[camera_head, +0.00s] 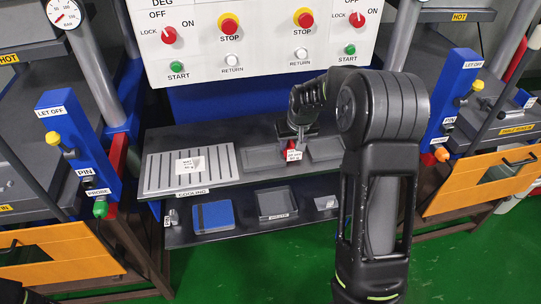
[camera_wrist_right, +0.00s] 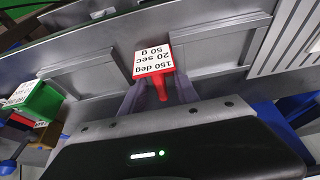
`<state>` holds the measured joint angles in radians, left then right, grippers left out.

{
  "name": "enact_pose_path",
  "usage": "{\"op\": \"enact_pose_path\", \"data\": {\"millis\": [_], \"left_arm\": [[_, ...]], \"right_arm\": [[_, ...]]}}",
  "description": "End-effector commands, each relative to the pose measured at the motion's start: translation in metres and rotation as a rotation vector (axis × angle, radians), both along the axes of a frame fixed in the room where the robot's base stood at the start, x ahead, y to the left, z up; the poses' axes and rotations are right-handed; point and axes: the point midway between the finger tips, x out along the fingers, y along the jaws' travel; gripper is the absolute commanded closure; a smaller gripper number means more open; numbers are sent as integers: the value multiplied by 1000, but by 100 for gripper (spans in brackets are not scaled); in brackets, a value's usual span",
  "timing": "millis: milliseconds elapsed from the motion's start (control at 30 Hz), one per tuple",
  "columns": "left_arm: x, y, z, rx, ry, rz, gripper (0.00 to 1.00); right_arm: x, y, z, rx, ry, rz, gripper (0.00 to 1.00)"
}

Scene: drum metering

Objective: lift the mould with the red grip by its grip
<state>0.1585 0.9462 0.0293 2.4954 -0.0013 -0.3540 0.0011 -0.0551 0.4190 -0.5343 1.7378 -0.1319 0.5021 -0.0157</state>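The red grip (camera_head: 292,151) with its white label stands on the dark upper shelf, right of the slotted cooling plate. It also shows in the right wrist view (camera_wrist_right: 154,61), where the label reads 150 deg, 20 sec, 50 g. My right gripper (camera_head: 296,138) points down at the grip. In the wrist view its two fingers (camera_wrist_right: 160,88) lie on either side of the red stem, with a gap visible, so it looks open. The mould body under the grip is largely hidden. My left gripper is not in view.
The cooling plate (camera_head: 218,170) bears a white labelled item (camera_head: 190,165). The lower shelf holds a blue item (camera_head: 213,216) and a dark tray (camera_head: 277,204). A control panel (camera_head: 262,40) stands behind, with presses at both sides. A green labelled block (camera_wrist_right: 40,101) shows in the wrist view.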

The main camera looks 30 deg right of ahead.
Motion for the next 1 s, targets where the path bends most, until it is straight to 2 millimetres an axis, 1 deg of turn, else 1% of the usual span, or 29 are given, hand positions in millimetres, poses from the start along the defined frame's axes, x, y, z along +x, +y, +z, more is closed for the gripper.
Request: {"op": "enact_pose_path", "data": {"millis": [33, 67, 433, 1000], "left_arm": [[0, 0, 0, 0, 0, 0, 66], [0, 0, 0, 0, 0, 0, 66], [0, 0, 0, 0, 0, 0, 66], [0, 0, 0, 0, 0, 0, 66]], "right_arm": [[0, 0, 0, 0, 0, 0, 68], [0, 0, 0, 0, 0, 0, 70], [0, 0, 0, 0, 0, 0, 100], [0, 0, 0, 0, 0, 0, 100]]}}
